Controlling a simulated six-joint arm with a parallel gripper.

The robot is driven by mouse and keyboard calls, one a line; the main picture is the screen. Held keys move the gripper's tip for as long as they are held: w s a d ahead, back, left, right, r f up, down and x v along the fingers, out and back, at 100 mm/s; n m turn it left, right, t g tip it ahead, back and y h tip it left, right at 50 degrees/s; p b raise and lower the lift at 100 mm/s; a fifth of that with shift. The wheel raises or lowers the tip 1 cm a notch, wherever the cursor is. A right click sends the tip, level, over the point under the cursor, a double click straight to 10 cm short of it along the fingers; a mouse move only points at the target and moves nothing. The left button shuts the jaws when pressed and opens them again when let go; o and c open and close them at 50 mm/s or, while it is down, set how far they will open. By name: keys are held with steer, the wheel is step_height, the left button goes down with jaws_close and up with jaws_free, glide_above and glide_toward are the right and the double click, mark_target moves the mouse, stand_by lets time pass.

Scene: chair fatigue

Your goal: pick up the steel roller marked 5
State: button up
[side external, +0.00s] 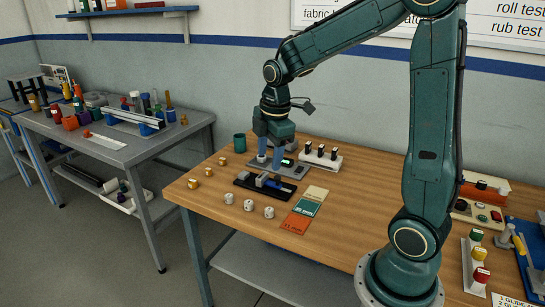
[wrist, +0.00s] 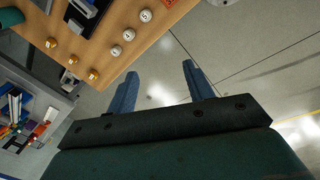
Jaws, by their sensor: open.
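Three steel rollers stand in a row near the front of the wooden table: a left one (side external: 230,199), a middle one (side external: 248,205) and a right one (side external: 269,212). They also show at the top of the wrist view, as one (wrist: 145,15), another (wrist: 128,34) and a third (wrist: 116,50). Their marks are too small to read, so I cannot tell which is marked 5. My gripper (side external: 269,160) is over the back of the table, behind the rollers. Its blue fingers are apart and empty in the wrist view (wrist: 158,78).
Three brass rollers (side external: 207,171) stand at the table's left end. A black tray-like fixture (side external: 265,188) lies behind the steel rollers, with coloured cards (side external: 303,212) to their right. A green cup (side external: 239,143) and a white rack (side external: 320,156) stand near my gripper.

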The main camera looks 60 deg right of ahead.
steer(key=w+d+f+n+g, duration=0.1)
steer(key=w+d+f+n, duration=0.3)
steer(key=f, duration=0.5)
steer(key=d+n, duration=0.1)
steer(key=d, duration=0.1)
steer(key=shift+d+f+g, duration=0.3)
steer(key=shift+d+f, duration=0.05)
steer(key=shift+d, duration=0.05)
steer(key=shift+f, duration=0.1)
glide_above(269, 209)
steer(key=shift+w+d+f, duration=0.1)
steer(key=shift+d+f, duration=0.05)
steer(key=shift+f, duration=4.05)
steer(key=shift+f, duration=2.55)
steer(key=shift+c, duration=0.2)
jaws_close()
